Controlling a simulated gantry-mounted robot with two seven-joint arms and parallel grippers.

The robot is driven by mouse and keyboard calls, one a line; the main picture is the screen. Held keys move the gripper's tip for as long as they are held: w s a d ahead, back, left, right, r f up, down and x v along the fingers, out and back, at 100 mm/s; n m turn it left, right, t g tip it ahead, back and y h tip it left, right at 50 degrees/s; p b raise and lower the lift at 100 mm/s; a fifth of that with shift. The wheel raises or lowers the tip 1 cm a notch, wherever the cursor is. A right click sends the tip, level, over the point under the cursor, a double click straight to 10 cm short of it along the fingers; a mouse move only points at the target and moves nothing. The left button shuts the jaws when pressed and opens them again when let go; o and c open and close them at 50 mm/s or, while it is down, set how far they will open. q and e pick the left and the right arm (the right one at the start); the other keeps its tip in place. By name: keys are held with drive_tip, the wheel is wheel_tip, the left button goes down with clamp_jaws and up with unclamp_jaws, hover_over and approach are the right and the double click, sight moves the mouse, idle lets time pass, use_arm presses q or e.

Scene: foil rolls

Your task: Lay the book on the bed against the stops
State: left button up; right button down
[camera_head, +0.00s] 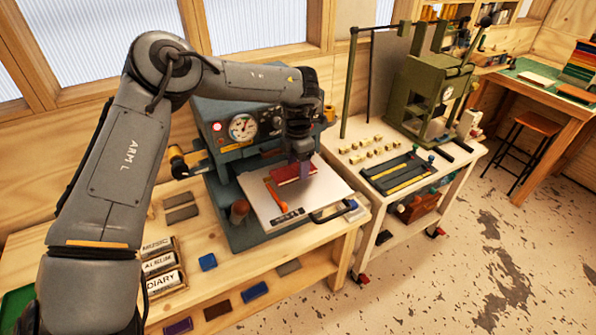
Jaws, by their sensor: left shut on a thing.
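The red book (285,173) is over the back part of the pale bed (325,185) of the blue-grey press. My left gripper (303,170) comes down from above and is shut on the book near its right end. Part of the book is hidden by the gripper. I cannot tell whether the book touches the bed. My right gripper is not in view.
The press (215,118) with its dial stands behind the bed. Labelled foil rolls (160,262) lie at the left of the wooden bench, with several coloured blocks along its front. A trolley with small brass blocks (367,150) and a green press (428,90) stands to the right.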

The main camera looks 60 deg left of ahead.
use_arm(q)
wheel_tip(320, 180, down, 3)
drive_tip(key=shift+r, duration=0.1)
idle(0.3)
drive_tip(key=o, duration=1.1)
drive_tip(key=shift+r, duration=0.15)
wheel_tip(320, 180, up, 10)
drive_tip(key=shift+r+p, duration=0.1)
drive_tip(key=shift+p, duration=0.35)
drive_tip(key=shift+r, duration=0.8)
